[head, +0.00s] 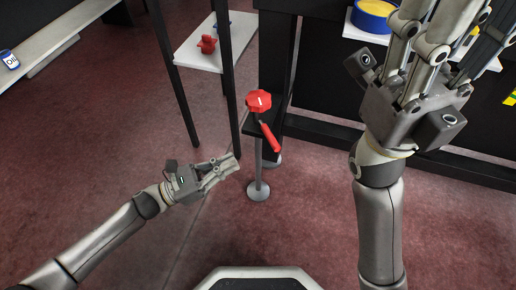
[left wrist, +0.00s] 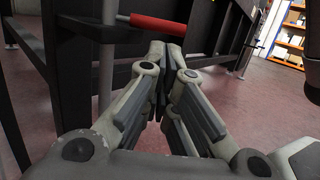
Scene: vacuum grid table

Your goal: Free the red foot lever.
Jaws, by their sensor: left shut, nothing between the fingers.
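The red foot lever (head: 270,138) is a red bar that sticks out from a black frame, beside a thin metal post. It also shows in the left wrist view (left wrist: 158,25), above and just beyond my fingertips. My left gripper (head: 234,162) is shut and empty, left of and below the lever in the head view, with a gap between them. A red knob (head: 259,101) sits above the lever. My right gripper (head: 442,25) is raised at the upper right, away from the lever, and its fingertips are cut off by the picture edge.
The metal post stands on a round foot (head: 258,191) near my left fingertips. Black table legs (head: 174,75) rise to the left. A white shelf (head: 205,52) holds a red part (head: 207,44). A yellow and blue round container (head: 374,15) is at the back. The red floor in front is clear.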

